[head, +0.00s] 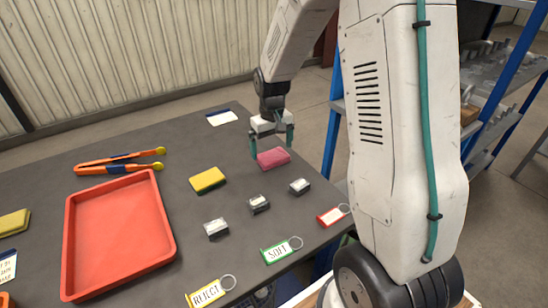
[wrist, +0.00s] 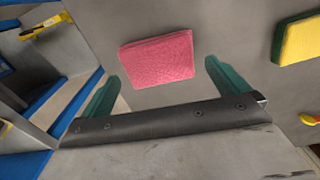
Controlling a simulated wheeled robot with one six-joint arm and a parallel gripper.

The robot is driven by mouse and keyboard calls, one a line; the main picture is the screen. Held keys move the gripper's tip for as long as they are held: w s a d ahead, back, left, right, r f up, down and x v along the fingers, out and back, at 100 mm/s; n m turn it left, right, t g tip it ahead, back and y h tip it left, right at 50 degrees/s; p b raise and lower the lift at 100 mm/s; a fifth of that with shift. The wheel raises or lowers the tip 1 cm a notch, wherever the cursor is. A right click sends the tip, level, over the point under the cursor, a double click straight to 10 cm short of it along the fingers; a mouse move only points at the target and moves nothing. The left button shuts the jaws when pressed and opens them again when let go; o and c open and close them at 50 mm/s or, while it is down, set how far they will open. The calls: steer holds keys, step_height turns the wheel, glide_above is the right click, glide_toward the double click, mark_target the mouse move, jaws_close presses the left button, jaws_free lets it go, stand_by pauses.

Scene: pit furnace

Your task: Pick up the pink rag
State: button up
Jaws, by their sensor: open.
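The pink rag (head: 273,158) is a folded pink block lying flat on the dark grey table, towards its far right side. In the head view my gripper (head: 271,143) is right above and beside it, with its green fingers pointing down. In the wrist view the rag (wrist: 157,58) lies ahead of and between the two spread green fingers of my gripper (wrist: 160,82). The gripper is open and holds nothing. The exact height of the fingertips over the table is hard to tell.
A yellow sponge (head: 207,180) lies left of the rag. Several small metal blocks (head: 259,204) and tags (head: 281,250) lie nearer. A red tray (head: 70,240) and orange tongs (head: 118,165) are at left. A blue-framed shelf (head: 505,80) stands right of the table.

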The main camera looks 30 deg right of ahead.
steer(key=shift+f, duration=1.4)
steer(key=c, duration=0.7)
steer(key=shift+d, duration=0.1)
steer(key=shift+r, duration=0.55)
steer(key=r, duration=0.1)
steer(key=s+r, duration=0.1)
steer(key=shift+r, duration=0.35)
steer(key=s, duration=0.5)
steer(key=s+a, duration=0.1)
steer(key=s, duration=0.4)
steer(key=s+a+r, duration=0.1)
steer(key=s, duration=0.4)
steer(key=shift+a+r, duration=0.1)
steer(key=shift+o, duration=0.4)
